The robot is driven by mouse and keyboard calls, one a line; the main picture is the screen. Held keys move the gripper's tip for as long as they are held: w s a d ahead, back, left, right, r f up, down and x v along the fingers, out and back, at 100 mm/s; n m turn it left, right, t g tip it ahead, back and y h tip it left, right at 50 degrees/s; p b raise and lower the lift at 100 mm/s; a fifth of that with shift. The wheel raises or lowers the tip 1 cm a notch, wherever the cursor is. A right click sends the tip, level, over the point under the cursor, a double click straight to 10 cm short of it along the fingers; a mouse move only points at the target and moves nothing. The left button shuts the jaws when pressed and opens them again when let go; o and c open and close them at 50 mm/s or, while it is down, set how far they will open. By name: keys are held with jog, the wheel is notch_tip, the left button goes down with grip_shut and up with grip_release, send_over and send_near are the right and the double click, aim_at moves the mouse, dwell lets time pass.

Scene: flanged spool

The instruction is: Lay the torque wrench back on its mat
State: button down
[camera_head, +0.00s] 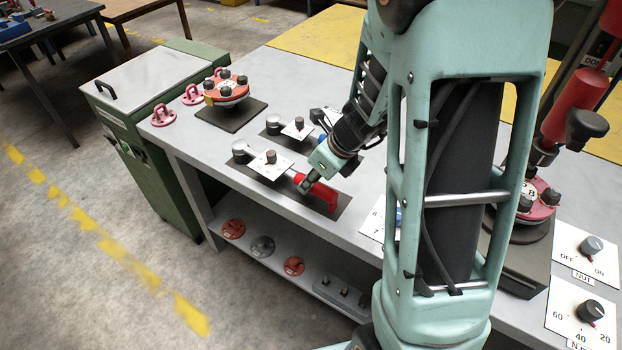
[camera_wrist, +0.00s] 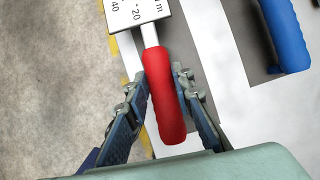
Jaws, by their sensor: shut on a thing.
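The torque wrench has a red handle (camera_head: 322,194), a white dial plate (camera_head: 265,166) and a round grey head at its left end. My gripper (camera_head: 307,184) is shut on the red handle. In the wrist view, my fingers (camera_wrist: 160,82) stand on both sides of the red handle (camera_wrist: 166,105), and part of the plate (camera_wrist: 136,10) shows above. A dark mat (camera_head: 340,203) lies under the wrench, near the bench's front edge. The handle's end is over the mat's right part. I cannot tell whether the wrench touches the mat or is slightly above it.
A second wrench with a blue handle (camera_wrist: 286,35) and white plate (camera_head: 298,128) lies behind on its own mat. A red flanged spool (camera_head: 229,86) stands on a dark pad at the left. Switch cards (camera_head: 584,247) and another red flanged part (camera_head: 537,199) are at the right.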

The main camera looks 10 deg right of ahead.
jog(key=shift+f+b, duration=0.55)
jog(key=c, duration=1.6)
grip_release()
jog(key=shift+s+f, duration=0.1)
